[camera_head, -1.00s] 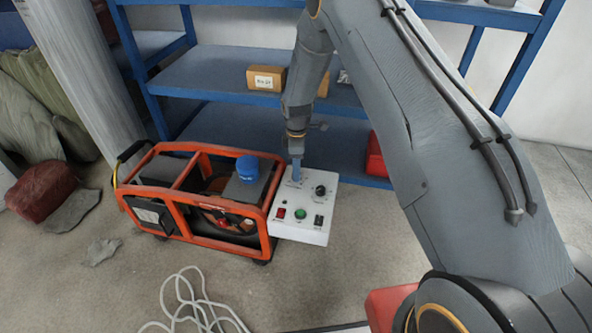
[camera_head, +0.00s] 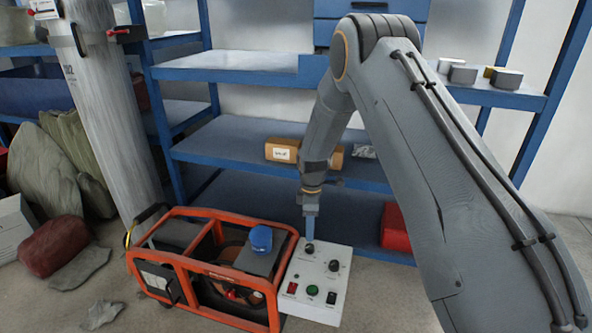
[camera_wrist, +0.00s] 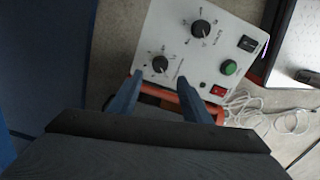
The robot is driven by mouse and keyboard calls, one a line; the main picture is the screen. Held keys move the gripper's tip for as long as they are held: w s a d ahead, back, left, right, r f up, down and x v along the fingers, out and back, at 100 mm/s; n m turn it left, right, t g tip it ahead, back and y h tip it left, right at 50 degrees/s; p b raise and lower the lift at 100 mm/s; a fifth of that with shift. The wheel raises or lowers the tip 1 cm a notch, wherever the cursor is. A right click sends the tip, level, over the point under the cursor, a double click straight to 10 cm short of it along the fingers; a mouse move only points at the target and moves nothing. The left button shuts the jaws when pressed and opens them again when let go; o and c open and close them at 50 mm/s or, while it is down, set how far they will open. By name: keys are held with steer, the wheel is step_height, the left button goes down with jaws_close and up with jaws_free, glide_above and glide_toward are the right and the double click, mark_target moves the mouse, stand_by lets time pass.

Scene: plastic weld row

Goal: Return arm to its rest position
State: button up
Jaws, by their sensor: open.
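My gripper (camera_wrist: 160,98) is open in the wrist view, its two blue fingers apart with nothing between them. In the head view my gripper (camera_head: 310,230) points down over the far left part of a white control panel (camera_head: 330,290), by a black knob; whether it touches cannot be told. The panel (camera_wrist: 180,25) also shows in the wrist view, with two black knobs, a green button, a red switch and a black switch. My arm reaches out from the right side of the head view.
An orange-framed machine (camera_head: 205,262) with a blue cap (camera_head: 261,239) stands left of the panel. Blue shelving (camera_head: 240,145) stands behind, holding a cardboard box (camera_head: 284,150) and a red bin (camera_head: 397,228). A grey cylinder (camera_head: 105,100) leans at left. White cable (camera_wrist: 265,118) lies on the floor.

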steer(key=s+a+r+m, duration=0.1)
steer(key=s+r+m, duration=0.2)
steer(key=s+r, duration=0.55)
steer(key=s+r+m, duration=0.3)
steer(key=s+r, duration=0.3)
steer(key=r, duration=0.6)
steer(key=s+d+r+m, duration=0.1)
steer(key=s+r+m, duration=0.3)
steer(key=s, duration=0.8)
steer(key=s+d+r+m, duration=0.1)
steer(key=s+r+m, duration=0.3)
steer(key=s, duration=0.7)
steer(key=d+r+m+p, duration=0.2)
steer(key=d+r+p, duration=0.7)
steer(key=p, duration=0.7)
steer(key=shift+s, duration=0.35)
